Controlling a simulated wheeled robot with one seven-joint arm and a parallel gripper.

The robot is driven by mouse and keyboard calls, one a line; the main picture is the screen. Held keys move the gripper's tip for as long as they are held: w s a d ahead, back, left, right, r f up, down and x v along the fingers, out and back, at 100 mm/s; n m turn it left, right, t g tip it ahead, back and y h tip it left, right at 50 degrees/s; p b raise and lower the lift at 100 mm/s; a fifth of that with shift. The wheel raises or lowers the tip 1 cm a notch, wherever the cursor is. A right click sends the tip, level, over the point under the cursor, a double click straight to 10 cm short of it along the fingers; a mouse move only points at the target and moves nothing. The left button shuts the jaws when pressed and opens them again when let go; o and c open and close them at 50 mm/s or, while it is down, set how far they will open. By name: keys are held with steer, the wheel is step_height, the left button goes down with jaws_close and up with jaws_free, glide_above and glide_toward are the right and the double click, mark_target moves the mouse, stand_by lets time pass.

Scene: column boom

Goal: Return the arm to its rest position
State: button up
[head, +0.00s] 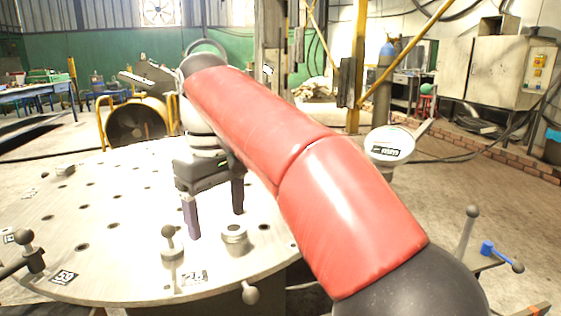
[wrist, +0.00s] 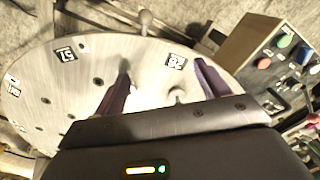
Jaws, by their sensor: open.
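My gripper (head: 215,225) hangs from my red arm over the round metal table, its two dark fingers pointing down and spread wide apart. Nothing is held between them. In the wrist view the gripper (wrist: 162,72) also shows two separated purple-grey fingers above the plate. The round table (head: 110,200) is pale, with holes and numbered tags. I cannot tell the exact gap between fingertips and table.
A ball-ended lever (head: 24,240) sits at the table's left edge, and another ball knob (head: 250,293) at its front edge. A blue-handled piece (head: 488,249) lies at the right. A control box with buttons (wrist: 262,55) shows in the wrist view.

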steer(key=s+d+f+m+t, duration=0.1)
steer(key=s+d+f+m, duration=0.25)
steer(key=d, duration=0.35)
steer(key=s+d+f+m+t, duration=0.2)
steer(key=s+d+f, duration=0.15)
steer(key=d, duration=0.35)
steer(key=s+d+f+m+t, duration=0.1)
steer(key=s+d+f+m, duration=0.1)
steer(key=d+f, duration=0.35)
steer(key=s+d+f+m+t, duration=0.1)
steer(key=s+d+f+m, duration=0.2)
steer(key=s+d+f, duration=0.2)
steer(key=shift+s+d+f+t, duration=0.3)
steer(key=shift+s+d+f, duration=0.05)
steer(key=shift+d+f, duration=0.3)
